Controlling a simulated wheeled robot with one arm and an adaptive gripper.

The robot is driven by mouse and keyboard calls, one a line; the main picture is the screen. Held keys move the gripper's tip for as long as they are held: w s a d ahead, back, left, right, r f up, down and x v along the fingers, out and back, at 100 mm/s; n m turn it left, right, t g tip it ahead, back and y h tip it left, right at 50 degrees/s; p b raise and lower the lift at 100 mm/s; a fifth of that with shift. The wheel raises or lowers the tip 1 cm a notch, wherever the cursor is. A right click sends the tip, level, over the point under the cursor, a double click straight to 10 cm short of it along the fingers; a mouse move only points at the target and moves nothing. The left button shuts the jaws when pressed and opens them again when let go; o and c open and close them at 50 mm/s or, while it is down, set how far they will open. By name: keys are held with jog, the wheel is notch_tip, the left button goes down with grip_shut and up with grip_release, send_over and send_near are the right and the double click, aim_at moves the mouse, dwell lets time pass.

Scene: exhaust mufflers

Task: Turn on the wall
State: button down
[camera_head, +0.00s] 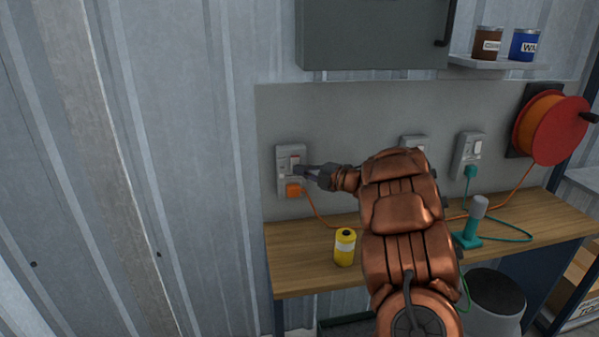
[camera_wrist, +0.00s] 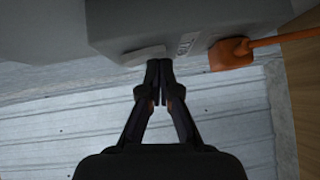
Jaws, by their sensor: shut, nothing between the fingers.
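A grey wall socket with a switch (camera_head: 283,157) is mounted on the grey panel at the left, above the workbench. An orange plug (camera_head: 293,190) sits in its lower part, and it also shows in the wrist view (camera_wrist: 232,54). My gripper (camera_head: 298,170) is shut and empty, with its fingertips at the front of this socket. In the wrist view, my closed fingertips (camera_wrist: 159,64) are right by a pale rocker (camera_wrist: 144,55) on the socket body (camera_wrist: 130,30). I cannot tell whether they touch it or which way the rocker is set.
Two more sockets, one partly behind my arm (camera_head: 415,142) and one with a teal plug (camera_head: 469,150), are to the right. A yellow can (camera_head: 345,247) and a teal tool (camera_head: 472,225) stand on the wooden bench (camera_head: 300,262). An orange cable reel (camera_head: 552,128) hangs at right.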

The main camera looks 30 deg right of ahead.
jog(key=s+d+f+b, duration=0.1)
jog(key=s+d+b, duration=0.1)
jog(key=s, duration=1)
jog(key=shift+s+f+b, duration=0.15)
jog(key=shift+s+b, duration=0.15)
jog(key=shift+b, duration=0.45)
jog(key=shift+s+d, duration=0.1)
jog(key=shift+s, duration=0.05)
